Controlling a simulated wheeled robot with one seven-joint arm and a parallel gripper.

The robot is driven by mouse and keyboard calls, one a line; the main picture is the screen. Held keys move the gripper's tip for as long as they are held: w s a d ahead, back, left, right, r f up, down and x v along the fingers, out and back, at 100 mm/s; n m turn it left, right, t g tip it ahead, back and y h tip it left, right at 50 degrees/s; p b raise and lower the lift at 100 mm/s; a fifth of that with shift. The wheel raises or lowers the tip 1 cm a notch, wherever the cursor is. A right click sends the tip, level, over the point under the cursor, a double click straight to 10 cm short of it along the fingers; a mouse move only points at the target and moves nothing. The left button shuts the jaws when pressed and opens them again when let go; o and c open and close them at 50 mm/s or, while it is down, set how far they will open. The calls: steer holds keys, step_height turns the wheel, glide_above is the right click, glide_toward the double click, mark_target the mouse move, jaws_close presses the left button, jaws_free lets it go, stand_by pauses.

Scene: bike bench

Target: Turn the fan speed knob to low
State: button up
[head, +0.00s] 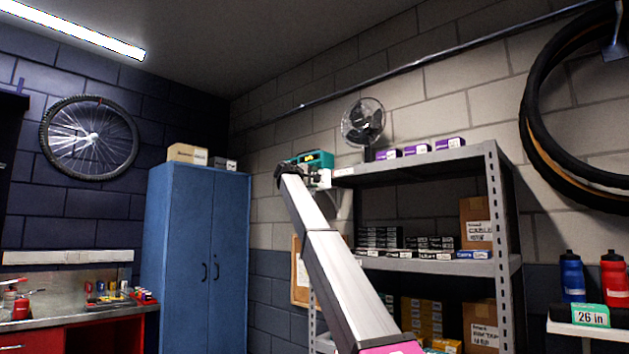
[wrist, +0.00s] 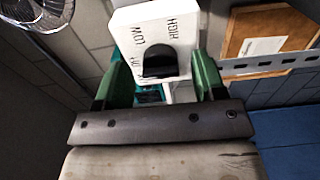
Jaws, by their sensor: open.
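The fan speed knob (wrist: 159,62) is black and sits on a white control box (wrist: 128,22) in the wrist view. The box reads HIGH and LOW above the knob, and a third label at its left is partly hidden. Which mark the knob points to I cannot tell. My gripper (wrist: 162,76) is open, its green fingers on either side of the knob, with visible gaps. I cannot tell the depth between fingertips and knob. In the head view my arm reaches the left end of the shelf, and the knob is not discernible. The fan (head: 363,123) stands above the shelf.
The grey metal shelf (head: 503,205) holds purple boxes (head: 418,150) on top and cartons below. A teal item (head: 318,158) is beside my arm's end. A corkboard (wrist: 264,45) hangs at right in the wrist view. A blue cabinet (head: 190,235) stands to the left.

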steer(key=shift+w+d, duration=0.25)
steer(key=shift+w, duration=0.05)
steer(key=c, duration=0.9)
